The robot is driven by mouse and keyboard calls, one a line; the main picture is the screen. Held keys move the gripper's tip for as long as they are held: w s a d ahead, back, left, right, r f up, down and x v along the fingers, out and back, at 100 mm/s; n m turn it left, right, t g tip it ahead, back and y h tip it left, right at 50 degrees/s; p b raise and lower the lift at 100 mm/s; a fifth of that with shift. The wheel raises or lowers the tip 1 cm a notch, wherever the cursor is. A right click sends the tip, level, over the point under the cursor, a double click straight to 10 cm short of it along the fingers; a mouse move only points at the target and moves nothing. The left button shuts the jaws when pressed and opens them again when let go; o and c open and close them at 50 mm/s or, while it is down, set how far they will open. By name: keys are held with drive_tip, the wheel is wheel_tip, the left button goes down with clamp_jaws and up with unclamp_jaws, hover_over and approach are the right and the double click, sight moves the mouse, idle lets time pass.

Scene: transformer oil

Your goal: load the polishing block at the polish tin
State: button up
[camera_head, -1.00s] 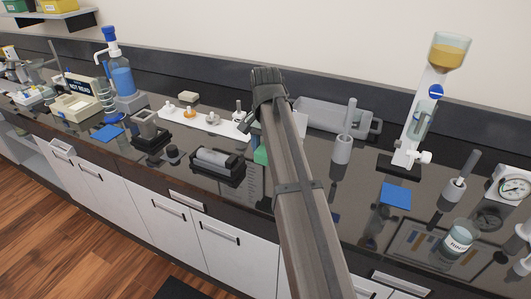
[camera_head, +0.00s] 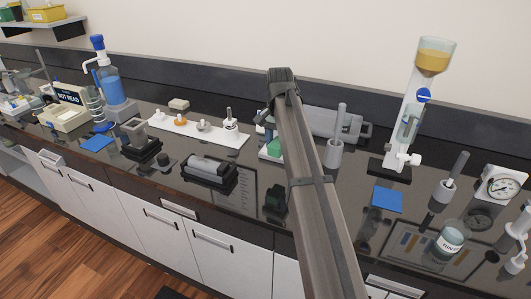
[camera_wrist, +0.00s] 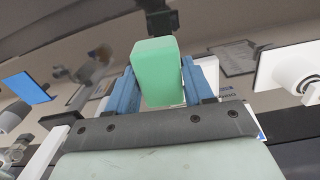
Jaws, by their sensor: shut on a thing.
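A green block (camera_wrist: 158,70), which looks like the polishing block, sits between the blue fingers of my gripper (camera_wrist: 160,85) in the wrist view. The gripper is shut on it. In the head view the block (camera_head: 273,148) shows just left of my arm, partly hidden, over the middle of the counter. I cannot make out for certain which item is the polish tin. A clear jar with a pale label (camera_head: 449,240) stands at the right front, its lettering too small to read surely.
A white strip with several knobs (camera_head: 200,130) and a black-based grey roller (camera_head: 209,170) lie left of my arm. A grey tray (camera_head: 335,122) lies behind it.

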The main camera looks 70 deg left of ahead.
drive_tip(key=w+a, duration=0.4)
drive_tip(key=a, duration=0.5)
drive_tip(key=shift+n, duration=0.5)
drive_tip(key=shift+s+f, duration=0.1)
drive_tip(key=shift+f, duration=2.55)
drive_tip(key=shift+f, duration=0.55)
wheel_tip(320, 180, up, 7)
idle(0.8)
